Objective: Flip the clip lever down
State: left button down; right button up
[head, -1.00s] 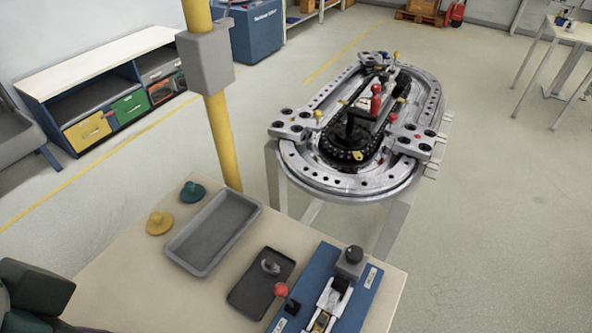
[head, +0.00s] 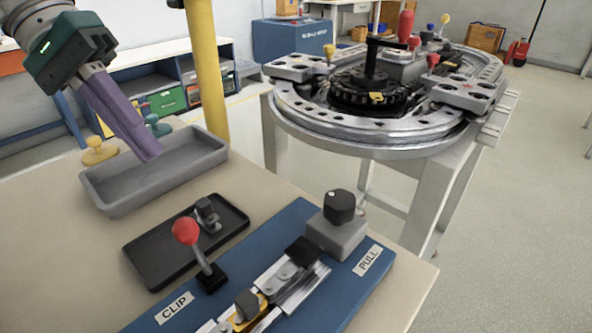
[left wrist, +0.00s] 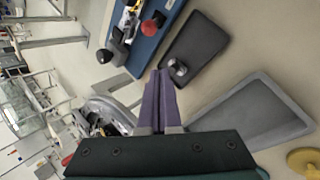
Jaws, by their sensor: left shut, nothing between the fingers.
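The clip lever is a red ball (head: 186,231) on a grey stem. It stands up, tilted a little, from a black base on the blue board (head: 291,216), behind the CLIP label (head: 174,308). In the left wrist view the red ball (left wrist: 152,26) shows near the top. My left gripper (head: 150,152), with purple fingers, is shut and empty. It hangs above the grey tray, up and to the left of the lever and apart from it. The fingers (left wrist: 160,74) also show in the left wrist view. My right gripper is not in view.
A black tray (head: 160,278) with a small grey part (head: 207,214) lies beside the board. The empty grey tray (head: 118,207) and a yellow knob (head: 98,150) are further back. A black knob (head: 340,206) stands near PULL. A yellow post (head: 203,80) and the ring track (head: 315,122) stand beyond the table.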

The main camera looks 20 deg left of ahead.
aim_at(193, 245)
pick_arm(q)
jog(key=shift+w+a+r+n+h+b, duration=0.1)
jog(key=shift+w+r+n+h+b, duration=0.1)
jog(key=shift+w, duration=0.15)
jog(key=shift+w+a+r+n+h+b, duration=0.1)
jog(key=shift+w+n+b, duration=0.1)
jog(key=shift+w, duration=0.1)
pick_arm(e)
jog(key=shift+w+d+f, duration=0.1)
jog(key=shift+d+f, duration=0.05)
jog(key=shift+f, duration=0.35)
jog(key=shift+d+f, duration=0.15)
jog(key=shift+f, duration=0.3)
pick_arm(q)
jog(key=shift+f, duration=0.1)
jog(key=b+x, duration=0.1)
jog(key=x, duration=0.9)
jog(key=shift+d+f, duration=0.2)
jog(key=shift+s+a+r+p, duration=0.1)
jog(key=shift+s+r+p, duration=0.3)
jog(key=shift+s+r, duration=0.65)
jog(key=shift+s, duration=0.7)
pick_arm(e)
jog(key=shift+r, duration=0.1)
